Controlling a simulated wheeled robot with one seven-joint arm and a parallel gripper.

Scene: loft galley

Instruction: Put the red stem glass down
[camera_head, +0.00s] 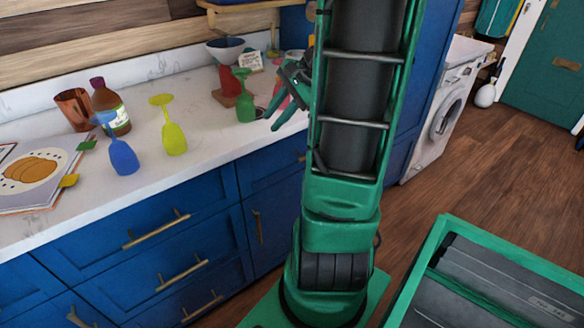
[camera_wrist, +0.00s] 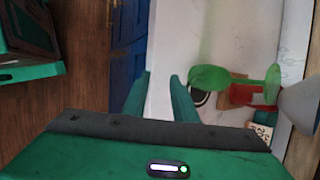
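No whole red stem glass can be made out in either view. A small pinkish-red patch (camera_head: 284,98) shows behind my fingers in the head view; I cannot tell what it belongs to. My gripper (camera_head: 274,113) is over the right part of the counter. In the wrist view my gripper (camera_wrist: 161,90) has its two green fingers apart, with only pale counter and blue cabinet seen between them. A green stem glass (camera_head: 244,108) stands upside down left of my gripper, its foot upward; it also shows in the wrist view (camera_wrist: 210,78).
Yellow (camera_head: 174,138) and blue (camera_head: 123,157) upside-down glasses stand left on the white counter. A bottle (camera_head: 112,112), copper cup (camera_head: 73,108) and open book (camera_head: 35,175) are farther left. A red dripper stand (camera_head: 229,82) is behind the green glass. A dark ring (camera_wrist: 198,98) lies near my fingers.

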